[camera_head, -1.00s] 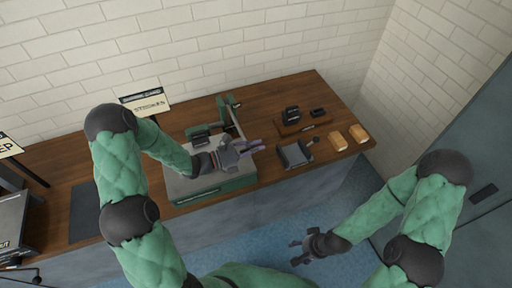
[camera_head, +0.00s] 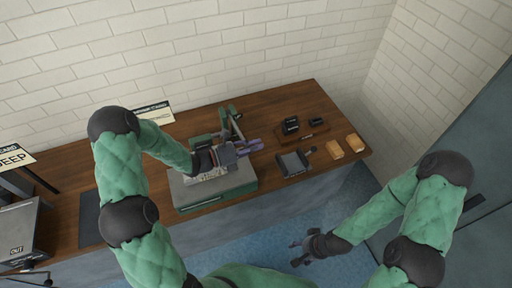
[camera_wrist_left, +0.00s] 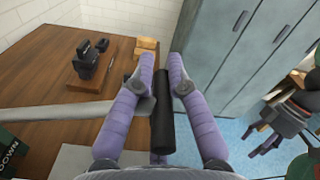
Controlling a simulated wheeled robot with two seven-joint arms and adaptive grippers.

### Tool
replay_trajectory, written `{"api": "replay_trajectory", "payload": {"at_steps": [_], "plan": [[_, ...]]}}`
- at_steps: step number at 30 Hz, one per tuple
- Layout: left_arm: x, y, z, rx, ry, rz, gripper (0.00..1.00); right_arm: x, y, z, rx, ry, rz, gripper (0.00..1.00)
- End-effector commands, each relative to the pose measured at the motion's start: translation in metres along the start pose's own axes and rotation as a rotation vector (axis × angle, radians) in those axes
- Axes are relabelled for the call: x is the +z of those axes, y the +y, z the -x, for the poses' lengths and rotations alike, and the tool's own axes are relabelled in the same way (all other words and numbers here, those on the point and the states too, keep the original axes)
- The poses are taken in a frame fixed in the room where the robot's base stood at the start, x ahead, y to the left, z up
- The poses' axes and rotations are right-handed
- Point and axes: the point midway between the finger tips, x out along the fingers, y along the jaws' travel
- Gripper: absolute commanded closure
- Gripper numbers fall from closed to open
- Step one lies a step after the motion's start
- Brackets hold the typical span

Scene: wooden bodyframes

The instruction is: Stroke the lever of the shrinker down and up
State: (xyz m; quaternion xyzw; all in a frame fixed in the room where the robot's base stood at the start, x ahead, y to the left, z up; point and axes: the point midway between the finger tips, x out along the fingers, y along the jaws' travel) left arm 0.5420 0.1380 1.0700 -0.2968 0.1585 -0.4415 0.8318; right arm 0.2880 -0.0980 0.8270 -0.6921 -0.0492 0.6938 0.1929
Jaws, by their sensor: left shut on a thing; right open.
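The shrinker is a green machine with an upright frame (camera_head: 232,118) on a green base with a grey top (camera_head: 218,194), at the middle of the bench. Its lever shows in the left wrist view as a flat grey bar (camera_wrist_left: 65,112) ending in a black cylindrical grip (camera_wrist_left: 162,125). My left gripper (camera_head: 252,146) is over the base. In the left wrist view, its purple fingers (camera_wrist_left: 162,72) close around the black grip from both sides. In the head view, the gripper hides the grip. My right gripper (camera_head: 297,253) is open and empty, low in front of the bench.
Right of the shrinker, the wooden bench (camera_head: 275,110) holds a grey holder (camera_head: 292,162), small black parts (camera_head: 291,125) on a wooden board, and two tan blocks (camera_head: 335,150). Signs stand behind and left. A grey cabinet (camera_head: 450,215) stands at the right.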

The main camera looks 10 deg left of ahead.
Motion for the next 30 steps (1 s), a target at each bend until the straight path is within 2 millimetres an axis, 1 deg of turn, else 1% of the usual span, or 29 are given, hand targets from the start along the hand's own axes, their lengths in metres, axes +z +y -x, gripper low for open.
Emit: {"api": "replay_trajectory", "payload": {"at_steps": [1,3,9,15,21,25,30], "plan": [[0.014,-0.01,0.0,-0.006,-0.001,0.029,1.0,0.001,-0.006,0.016,0.0,0.0,0.0,0.38],[0.026,-0.013,0.0,-0.006,-0.001,0.067,1.0,0.001,-0.009,0.026,0.0,0.0,0.0,0.38],[0.059,-0.02,0.0,-0.006,-0.001,0.182,1.0,0.002,-0.02,0.055,0.0,0.0,0.0,0.38],[0.092,-0.022,0.0,-0.007,0.0,0.294,1.0,0.003,-0.028,0.078,0.0,0.0,0.0,0.38],[0.119,-0.021,0.0,-0.007,-0.001,0.391,1.0,0.004,-0.033,0.093,0.0,0.0,0.0,0.38],[0.134,-0.019,0.0,-0.007,-0.001,0.391,1.0,0.004,-0.035,0.098,0.0,0.0,0.0,0.38],[0.147,-0.016,0.0,-0.005,-0.002,0.39,1.0,0.004,-0.036,0.102,0.0,0.0,0.0,0.38]]}}
